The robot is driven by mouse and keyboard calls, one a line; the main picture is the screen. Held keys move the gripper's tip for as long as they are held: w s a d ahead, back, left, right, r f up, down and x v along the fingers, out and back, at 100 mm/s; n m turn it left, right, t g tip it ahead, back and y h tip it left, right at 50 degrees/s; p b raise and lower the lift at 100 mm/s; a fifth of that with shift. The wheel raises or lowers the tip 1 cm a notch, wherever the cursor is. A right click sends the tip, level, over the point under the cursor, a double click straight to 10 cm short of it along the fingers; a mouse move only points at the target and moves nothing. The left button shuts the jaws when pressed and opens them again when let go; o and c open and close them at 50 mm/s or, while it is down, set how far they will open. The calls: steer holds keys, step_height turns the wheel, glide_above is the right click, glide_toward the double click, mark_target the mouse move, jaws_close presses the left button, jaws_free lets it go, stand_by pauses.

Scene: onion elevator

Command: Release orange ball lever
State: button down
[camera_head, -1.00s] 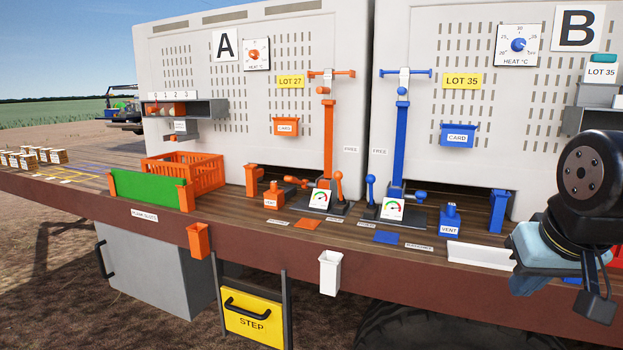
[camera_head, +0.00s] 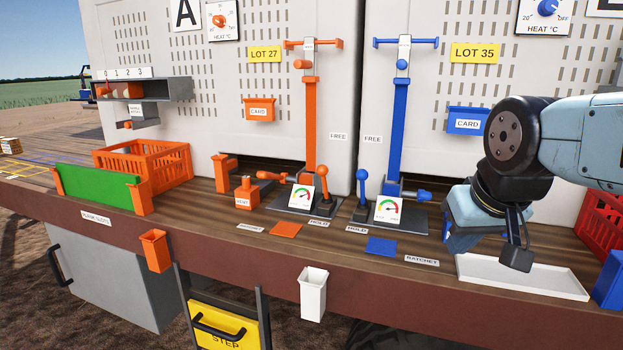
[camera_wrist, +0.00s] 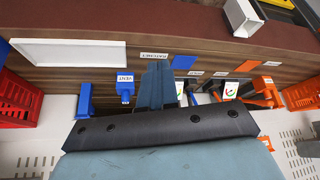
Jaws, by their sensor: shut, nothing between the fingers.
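The orange ball lever (camera_head: 324,185) stands on a dark plate in front of the orange jack, just right of its gauge (camera_head: 301,197). Its ball is at the top, and the lever looks near upright. HOLD (camera_head: 319,224) and FREE (camera_head: 338,136) labels are near it. A small orange part, probably this lever, shows in the wrist view (camera_wrist: 216,97). My gripper (camera_wrist: 157,70) is shut and empty, over the deck right of the blue jack in the head view. It is well apart from the orange lever.
The blue ball lever (camera_head: 362,183) and blue jack column (camera_head: 398,130) stand between my gripper and the orange lever. A white tray (camera_head: 522,284) lies below my arm. The blue VENT (camera_wrist: 125,88) is close beside my fingers in the wrist view.

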steer(key=shift+d, duration=0.1)
steer(key=w+a+f+n+g+h, duration=0.15)
steer(key=w+n+h, duration=0.45)
steer(key=n, duration=0.6)
steer(key=w+a+f+n+g+h, duration=0.1)
steer(key=w+f+n+h, duration=0.25)
steer(key=w+n, duration=0.55)
steer(key=w+a+n+t, duration=0.4)
steer(key=a+n+t, duration=0.3)
steer(key=a+n, duration=0.6)
steer(key=w+a+f+n+t+h, duration=0.1)
steer(key=w+a+n+t, duration=0.2)
steer(key=a+n+t, duration=0.4)
steer(key=a+n, duration=0.6)
steer(key=shift+w+a+f, duration=0.25)
steer(key=shift+w, duration=0.15)
steer(key=shift+h, duration=0.25)
